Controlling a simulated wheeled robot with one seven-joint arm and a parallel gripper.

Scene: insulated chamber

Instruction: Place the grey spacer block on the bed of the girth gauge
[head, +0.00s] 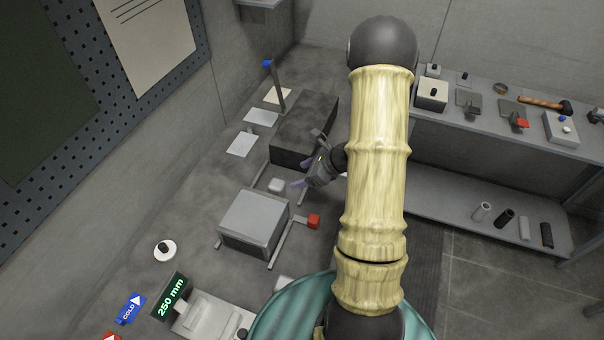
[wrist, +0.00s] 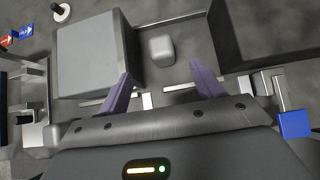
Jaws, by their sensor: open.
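A small pale grey block (head: 278,186), which looks like the spacer block, sits in the gap between a large light-topped grey box (head: 254,218) and a dark box (head: 304,125). In the wrist view the small block (wrist: 160,48) lies just beyond and between the fingertips. My gripper (head: 298,175) is open and empty, beside the block, with its purple fingers (wrist: 160,72) spread wider than it. Contact is not visible. A pale device (head: 215,318) beside a green "250 mm" sign (head: 171,297) is at the lower left, partly cut off; I cannot tell which fixture is the girth gauge.
Metal rails with a red end block (head: 314,221) run by the grey box. A blue-topped post (head: 276,85) stands near the dark box. A white disc with a black knob (head: 165,250) lies left. A shelf bench (head: 480,172) with tools stands right.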

